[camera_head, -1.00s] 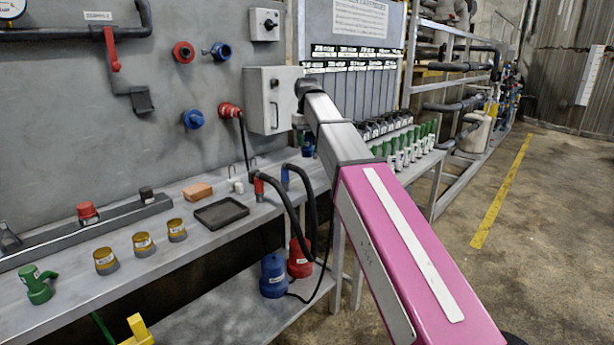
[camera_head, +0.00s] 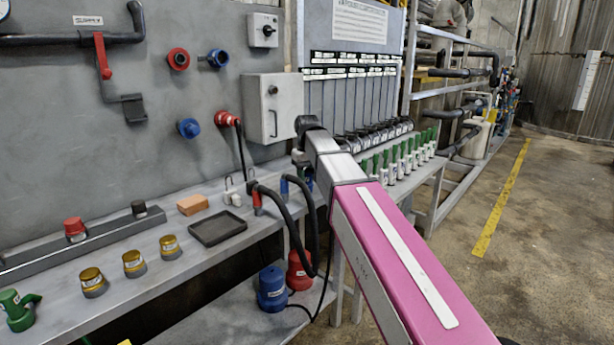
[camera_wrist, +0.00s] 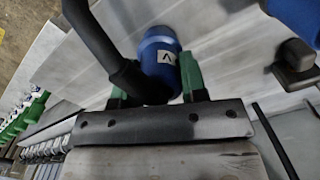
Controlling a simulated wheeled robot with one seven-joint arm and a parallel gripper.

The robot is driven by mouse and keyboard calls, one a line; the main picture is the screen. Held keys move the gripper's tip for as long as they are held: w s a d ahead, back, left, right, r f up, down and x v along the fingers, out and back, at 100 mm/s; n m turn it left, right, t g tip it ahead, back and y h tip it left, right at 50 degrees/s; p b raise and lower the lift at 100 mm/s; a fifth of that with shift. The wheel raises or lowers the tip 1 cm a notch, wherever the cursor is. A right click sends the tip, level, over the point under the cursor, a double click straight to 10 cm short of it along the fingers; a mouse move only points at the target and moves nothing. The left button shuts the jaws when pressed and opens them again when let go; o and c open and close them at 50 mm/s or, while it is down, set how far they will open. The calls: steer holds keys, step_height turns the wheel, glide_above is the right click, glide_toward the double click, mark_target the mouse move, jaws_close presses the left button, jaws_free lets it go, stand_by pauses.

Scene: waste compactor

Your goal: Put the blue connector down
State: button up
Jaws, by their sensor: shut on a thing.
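My gripper (camera_wrist: 155,82) has green fingers on both sides of the blue connector (camera_wrist: 160,52) in the wrist view and is shut on it. The connector is a blue cylinder with a white label. A thick black hose (camera_wrist: 97,40) runs beside or into it; I cannot tell which. In the head view my gripper hangs at the right end of the grey bench (camera_head: 75,285), largely hidden behind my arm. A small bit of blue shows there below the wrist. Whether the connector touches the bench is not clear.
A black tray (camera_head: 218,227), an orange block (camera_head: 192,205) and several yellow-topped pieces lie on the bench to the left. Green-topped bottles (camera_head: 408,155) stand in a row to the right. A grey wall box (camera_head: 272,107) is behind. Blue (camera_head: 272,290) and red (camera_head: 299,270) containers sit below.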

steer(key=o, duration=1)
step_height(320, 180, up, 8)
steer(key=shift+f, duration=0.2)
